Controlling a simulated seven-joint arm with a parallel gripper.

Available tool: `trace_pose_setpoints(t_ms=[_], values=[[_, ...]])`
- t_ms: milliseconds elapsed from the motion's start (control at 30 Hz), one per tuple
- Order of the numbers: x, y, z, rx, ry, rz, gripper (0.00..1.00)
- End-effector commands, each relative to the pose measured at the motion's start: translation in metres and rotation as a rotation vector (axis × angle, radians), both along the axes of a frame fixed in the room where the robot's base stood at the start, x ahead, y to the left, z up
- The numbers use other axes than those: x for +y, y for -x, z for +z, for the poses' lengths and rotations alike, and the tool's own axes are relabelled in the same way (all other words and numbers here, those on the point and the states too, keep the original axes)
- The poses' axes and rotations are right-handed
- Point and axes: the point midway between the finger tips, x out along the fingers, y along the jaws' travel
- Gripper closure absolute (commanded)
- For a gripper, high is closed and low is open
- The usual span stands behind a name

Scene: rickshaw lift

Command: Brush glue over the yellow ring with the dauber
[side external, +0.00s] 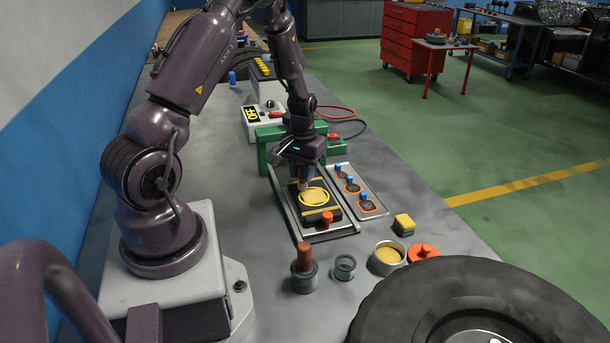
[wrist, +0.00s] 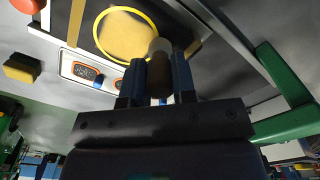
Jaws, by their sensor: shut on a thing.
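The yellow ring (wrist: 104,51) is drawn on a dark rubber piece (side external: 335,208), held under yellow strips on a metal-framed bed. A tan glue layer (wrist: 130,38) covers much of the ring's inside; dark rubber shows at its left in the wrist view. My gripper (wrist: 153,82) is shut on the dauber (wrist: 158,76), which has a brown handle and a pale tip. The dauber tip is over the ring's edge nearest the gripper; whether it touches the surface I cannot tell. In the side view my gripper (side external: 302,172) is low over the far part of the ring.
A green frame (side external: 262,155) stands behind the bed. A tray with blue-topped patches (side external: 371,198) lies right of it. In front are an open glue pot (side external: 388,257), its orange lid (side external: 422,252), a sponge (side external: 403,224), a metal cup (side external: 344,268), a brown-handled tool (side external: 304,260) and a tyre (side external: 430,290).

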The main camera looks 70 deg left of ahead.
Motion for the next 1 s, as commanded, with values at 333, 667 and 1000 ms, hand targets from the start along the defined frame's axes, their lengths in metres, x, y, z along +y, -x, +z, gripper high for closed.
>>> trace_pose_setpoints(t_ms=[333,667,1000], values=[[0.005,0.000,0.034,-0.001,-0.001,0.000,0.98],[0.005,0.000,0.064,-0.002,-0.002,0.001,0.98],[0.005,0.000,0.080,0.001,-0.001,0.000,0.98]])
